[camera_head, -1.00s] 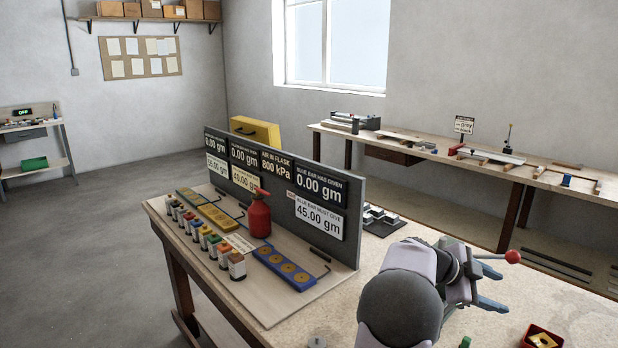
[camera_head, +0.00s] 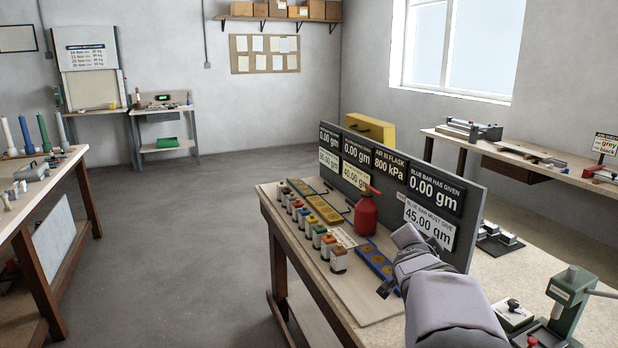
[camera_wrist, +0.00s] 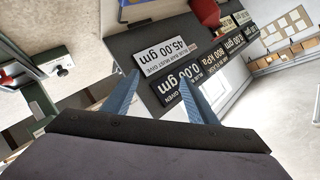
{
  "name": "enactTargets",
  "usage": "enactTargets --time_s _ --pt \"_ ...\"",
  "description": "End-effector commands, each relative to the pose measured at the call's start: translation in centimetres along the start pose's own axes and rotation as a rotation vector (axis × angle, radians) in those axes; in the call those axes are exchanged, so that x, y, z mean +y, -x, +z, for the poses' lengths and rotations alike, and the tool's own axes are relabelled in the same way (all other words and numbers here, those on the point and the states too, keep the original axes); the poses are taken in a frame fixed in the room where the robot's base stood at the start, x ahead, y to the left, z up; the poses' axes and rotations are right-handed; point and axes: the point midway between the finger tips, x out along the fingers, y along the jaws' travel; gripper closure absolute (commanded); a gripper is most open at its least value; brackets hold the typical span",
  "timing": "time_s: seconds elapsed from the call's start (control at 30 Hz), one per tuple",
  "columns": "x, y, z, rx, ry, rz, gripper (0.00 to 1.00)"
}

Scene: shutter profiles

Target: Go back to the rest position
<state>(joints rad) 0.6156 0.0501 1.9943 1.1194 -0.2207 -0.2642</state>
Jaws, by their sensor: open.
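My gripper (camera_wrist: 159,76) shows in the wrist view with its two blue fingers spread apart and nothing between them. Beyond the fingers is the dark display panel (camera_wrist: 125,45), seen upside down. In the head view my arm comes up from the bottom, right of centre, and overlaps the panel's lower right part (camera_head: 468,230). The fingers are not clear in that view. The arm's end hides part of the blue bar (camera_head: 372,258), so I cannot tell the gap between them there.
A red flask (camera_head: 366,214) and a row of small coloured jars (camera_head: 318,237) stand on the bench board before the panel. A green press (camera_head: 565,297) stands at the lower right. Open floor (camera_head: 190,250) lies left of the bench. Another bench (camera_head: 85,190) stands at far left.

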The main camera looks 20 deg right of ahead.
Motion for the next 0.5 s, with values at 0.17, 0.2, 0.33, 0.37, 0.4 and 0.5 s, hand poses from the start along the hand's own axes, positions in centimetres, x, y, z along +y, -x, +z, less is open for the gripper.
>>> enactTargets --time_s 0.17,0.2,0.33,0.37,0.4,0.5 --pt "-4.6 5.2 10.4 -0.321 0.244 -0.111 0.47" --pt "-4.9 6.6 12.7 -0.393 0.302 -0.128 0.47" --pt "-4.5 12.4 19.5 -0.629 0.500 -0.169 0.47" --pt "-4.0 13.9 20.8 -0.683 0.548 -0.174 0.47" --pt "-3.3 16.0 22.5 -0.756 0.617 -0.179 0.47" --pt "-0.6 21.3 25.5 -0.929 0.794 -0.176 0.47"
